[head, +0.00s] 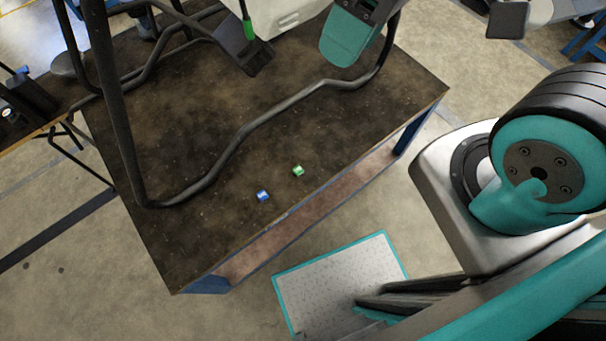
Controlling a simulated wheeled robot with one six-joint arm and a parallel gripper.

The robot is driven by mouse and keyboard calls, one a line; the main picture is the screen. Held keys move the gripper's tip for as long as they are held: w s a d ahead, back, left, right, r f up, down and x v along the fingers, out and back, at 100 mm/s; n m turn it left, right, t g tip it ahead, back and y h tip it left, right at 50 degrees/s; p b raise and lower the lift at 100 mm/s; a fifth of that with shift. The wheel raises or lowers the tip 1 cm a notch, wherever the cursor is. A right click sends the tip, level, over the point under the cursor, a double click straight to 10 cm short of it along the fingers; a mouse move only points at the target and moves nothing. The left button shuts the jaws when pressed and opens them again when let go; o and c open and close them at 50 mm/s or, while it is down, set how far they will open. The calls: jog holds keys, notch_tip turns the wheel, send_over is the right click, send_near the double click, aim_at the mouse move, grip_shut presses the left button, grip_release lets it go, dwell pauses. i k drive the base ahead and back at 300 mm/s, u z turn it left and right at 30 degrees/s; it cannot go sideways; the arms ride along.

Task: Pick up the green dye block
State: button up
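The green dye block (298,170) is a small cube with a pale mark on its top. It lies on the dark brown tabletop (300,125), close to the front edge. A blue block (263,195) of similar size lies to its lower left, a short gap away. Both blocks are in plain view and nothing touches them. I cannot make out my gripper in the head view; only parts of my teal and grey arm (545,165) show at the right, well apart from the blocks.
A drone's black tubular landing leg (240,138) runs across the table behind the blocks. Its pale body (285,15) and a teal part (345,40) hang over the back of the table. Bare tabletop lies around the blocks. A grey teal-edged plate (335,280) shows below the table's front edge.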

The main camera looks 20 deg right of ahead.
aim_at(298, 170)
jog(key=z, duration=0.55)
jog(key=k, duration=1.2)
jog(key=u, duration=0.15)
jog(key=i, duration=0.85)
jog(key=u, duration=0.45)
